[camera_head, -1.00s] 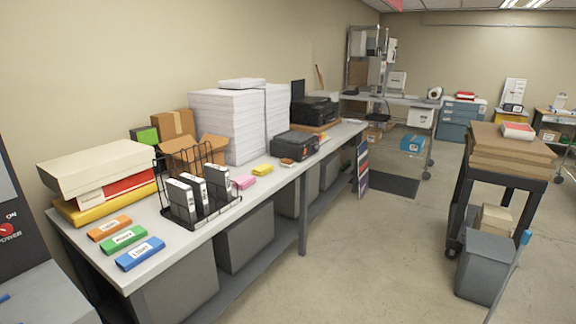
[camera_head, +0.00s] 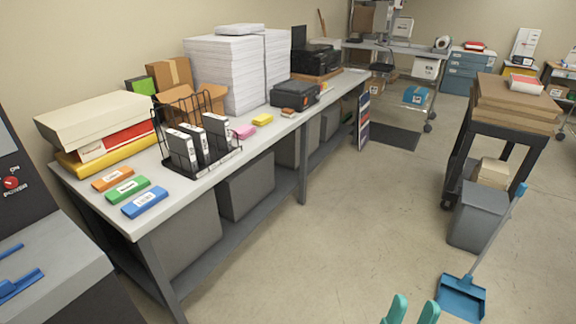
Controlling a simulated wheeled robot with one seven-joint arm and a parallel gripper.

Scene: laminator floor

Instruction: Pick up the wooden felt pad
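A small brown block with a pale part (camera_head: 288,113), which looks like the wooden felt pad, lies on the long grey workbench (camera_head: 225,170), in front of the black printer. It is too small to make out fully. My gripper (camera_head: 412,308) shows only as two teal fingertips at the bottom edge. They stand apart with nothing visible between them, over the floor and well away from the bench.
Nearby on the bench are yellow (camera_head: 262,120) and pink (camera_head: 243,132) blocks, a black wire rack (camera_head: 190,170) with binders, and paper stacks (camera_head: 222,80). A blue dustpan (camera_head: 461,298), a grey bin (camera_head: 478,217) and a cart (camera_head: 500,128) stand right. Floor between is clear.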

